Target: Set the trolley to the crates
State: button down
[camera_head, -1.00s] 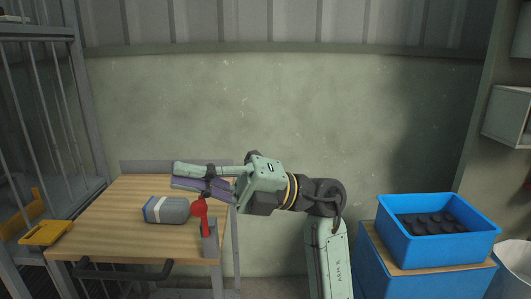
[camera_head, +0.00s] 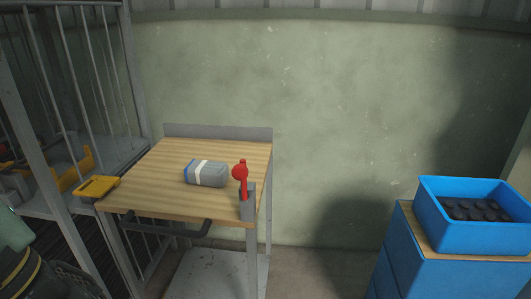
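The trolley (camera_head: 230,154) stands left of centre, with a wooden top, a grey back lip, a dark front handle (camera_head: 165,226) and a lower grey shelf (camera_head: 210,272). The blue crates (camera_head: 402,262) are stacked at the right, under a brown board. A wide floor gap lies between trolley and crates. My arm shows only at the lower left edge, left of the trolley and apart from it. Part of my gripper's green body (camera_head: 12,230) shows there. Its fingers are outside the picture.
A grey-blue wrapped bundle (camera_head: 207,174) and a red-handled clamp (camera_head: 241,174) are on the trolley top. An open blue bin (camera_head: 470,236) with dark pieces sits on the crates. A barred metal rack (camera_head: 66,196) with yellow items stands close on the left. A wall runs behind.

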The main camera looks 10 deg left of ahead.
aim_at(156, 187)
jog(key=u, duration=0.85)
